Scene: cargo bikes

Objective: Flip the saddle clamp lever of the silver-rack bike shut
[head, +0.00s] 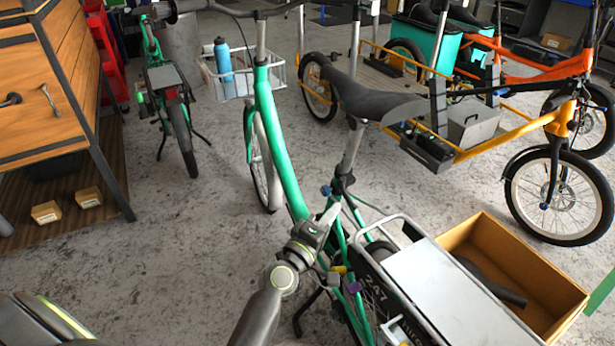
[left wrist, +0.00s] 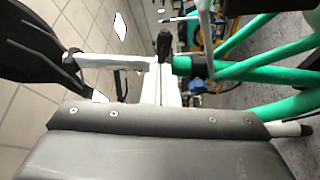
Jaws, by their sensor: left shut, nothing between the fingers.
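The green bike with the silver rack (head: 440,280) stands in the middle of the head view. Its black saddle (head: 375,100) sits on a silver seat post (head: 351,150), which enters the frame at a dark clamp (head: 344,183). A small blue piece (head: 326,191) sticks out left of the clamp; I cannot tell whether it is the lever's tip. My left gripper (head: 330,214) is shut and empty, just below that piece. In the left wrist view its pale fingers (left wrist: 165,85) point at a black part (left wrist: 163,45) between the post (left wrist: 105,61) and the green tube (left wrist: 245,72). Contact is unclear.
A wooden box (head: 555,275) is beside the rack. An orange cargo bike (head: 500,140) stands at the right, another green bike (head: 168,90) at the back left. A wooden cabinet (head: 50,80) is at the left. The floor (head: 170,250) left of the bike is clear.

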